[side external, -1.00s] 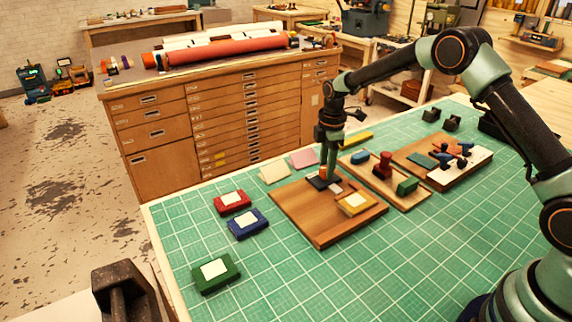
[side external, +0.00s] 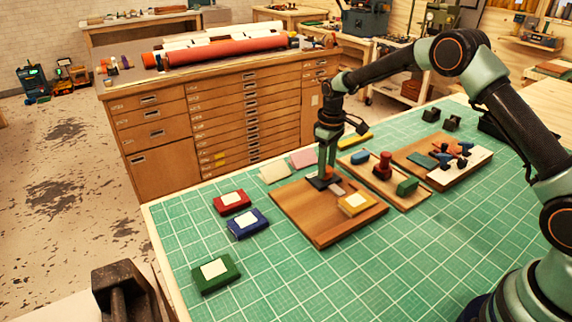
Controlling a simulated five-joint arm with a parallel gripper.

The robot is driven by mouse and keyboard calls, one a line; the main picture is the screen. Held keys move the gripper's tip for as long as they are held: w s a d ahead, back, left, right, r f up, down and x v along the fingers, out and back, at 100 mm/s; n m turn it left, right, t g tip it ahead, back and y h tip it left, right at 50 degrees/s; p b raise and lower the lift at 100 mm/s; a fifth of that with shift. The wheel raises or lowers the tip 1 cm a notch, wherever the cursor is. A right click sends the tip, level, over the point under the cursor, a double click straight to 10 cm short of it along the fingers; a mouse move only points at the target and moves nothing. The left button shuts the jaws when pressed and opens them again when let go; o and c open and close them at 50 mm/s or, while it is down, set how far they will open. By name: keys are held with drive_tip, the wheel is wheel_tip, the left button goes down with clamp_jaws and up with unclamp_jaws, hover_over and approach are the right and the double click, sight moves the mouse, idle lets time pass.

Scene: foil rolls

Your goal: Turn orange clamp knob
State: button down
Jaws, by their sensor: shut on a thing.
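The orange clamp knob (side external: 329,173) sits on a dark clamp (side external: 318,183) at the back of a brown wooden board (side external: 310,220). My gripper (side external: 327,171) points down over the board, with its fingers shut on the orange knob. The fingers hide part of the knob, so its exact angle cannot be told. A grey bar (side external: 337,188) lies beside the clamp, and a yellow block with a pale top (side external: 355,202) sits on the board nearer its right corner.
Red (side external: 232,201), blue (side external: 248,222) and green (side external: 215,271) blocks lie left of the board on the green mat (side external: 300,282). A second board carries a red knob (side external: 383,167) and a green block (side external: 407,186). A third board (side external: 458,179) stands farther right. The front mat is clear.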

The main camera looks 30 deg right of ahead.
drive_tip(key=m, duration=0.5)
drive_tip(key=shift+a+m, duration=0.2)
drive_tip(key=shift+m, duration=2.4)
drive_tip(key=shift+c, duration=1.9)
unclamp_jaws()
drive_tip(key=shift+d, duration=0.1)
wheel_tip(320, 180, up, 12)
drive_tip(key=shift+w, duration=0.15)
